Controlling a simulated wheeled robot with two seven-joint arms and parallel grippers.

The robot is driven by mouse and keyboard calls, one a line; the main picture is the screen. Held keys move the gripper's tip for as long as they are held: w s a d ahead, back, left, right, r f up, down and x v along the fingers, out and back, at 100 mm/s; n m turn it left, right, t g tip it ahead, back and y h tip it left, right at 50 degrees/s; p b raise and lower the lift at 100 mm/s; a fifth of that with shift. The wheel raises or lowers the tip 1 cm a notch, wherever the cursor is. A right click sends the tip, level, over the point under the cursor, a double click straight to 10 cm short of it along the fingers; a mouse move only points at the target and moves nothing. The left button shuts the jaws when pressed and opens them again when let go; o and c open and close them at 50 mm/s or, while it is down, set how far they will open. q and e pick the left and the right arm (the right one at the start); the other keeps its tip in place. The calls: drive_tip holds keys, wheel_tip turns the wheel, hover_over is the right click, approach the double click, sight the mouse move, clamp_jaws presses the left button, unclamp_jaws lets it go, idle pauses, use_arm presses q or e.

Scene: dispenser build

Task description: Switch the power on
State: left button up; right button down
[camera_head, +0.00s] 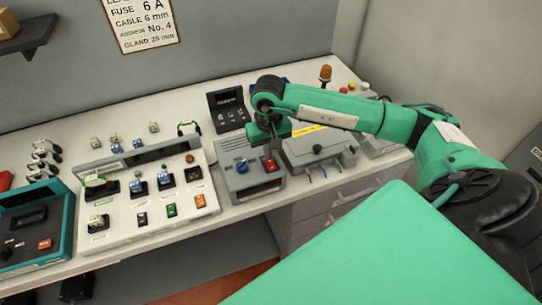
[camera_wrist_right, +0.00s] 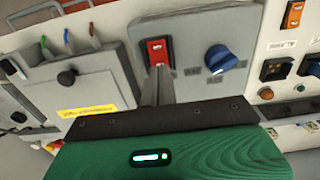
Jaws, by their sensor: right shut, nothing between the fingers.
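A red rocker switch (camera_head: 269,165) sits on a grey box (camera_head: 238,183) at the middle of the bench. A blue rotary knob (camera_head: 241,166) is beside it on the same box. My right gripper (camera_head: 270,138) is shut and empty, reaching down just above the red switch in the head view. In the right wrist view its shut fingers (camera_wrist_right: 157,82) point at the lower end of the red switch (camera_wrist_right: 157,52), with the blue knob (camera_wrist_right: 220,59) to the right. I cannot tell whether the fingertips touch the switch. My left gripper is not in view.
A white panel (camera_head: 125,225) with several switches and connectors stands to the left, and a teal box (camera_head: 62,225) beyond it. A grey lidded box (camera_head: 318,150) with a black knob is close on the right. An orange beacon (camera_head: 325,73) stands behind.

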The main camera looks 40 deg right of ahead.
drive_tip(key=shift+f+b, duration=0.95)
drive_tip(key=shift+b, duration=0.05)
idle(0.7)
drive_tip(key=shift+r, duration=0.1)
drive_tip(key=shift+r+p, duration=1.05)
drive_tip(key=shift+r, duration=2.4)
